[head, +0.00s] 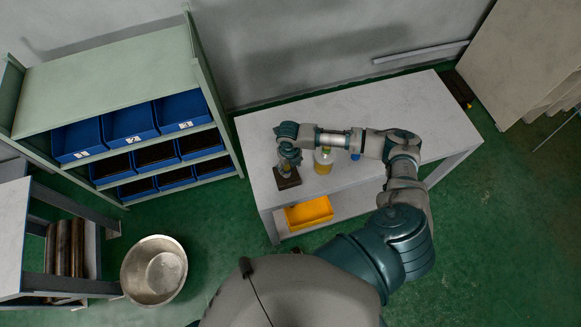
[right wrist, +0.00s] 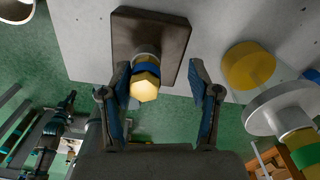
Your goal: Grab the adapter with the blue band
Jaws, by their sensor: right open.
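The adapter with the blue band (right wrist: 146,76) stands on a dark brown square plate (right wrist: 172,28) in the right wrist view, with a yellow hexagonal end facing the camera. My right gripper (right wrist: 160,75) is open, one finger on each side of the adapter. The left finger is closer to it; a clear gap shows on the right. In the head view my right gripper (head: 288,160) is above the brown plate (head: 288,181) at the left of the white table, and it mostly hides the adapter. My left gripper is not in view.
On the table (head: 430,110), a yellow and pale piece (head: 323,165) stands right of the plate, partly under my arm. The right wrist view shows a piece with a green band (right wrist: 301,148) at right. A yellow bin (head: 309,213) sits on the lower shelf; blue bins (head: 130,123) stand left.

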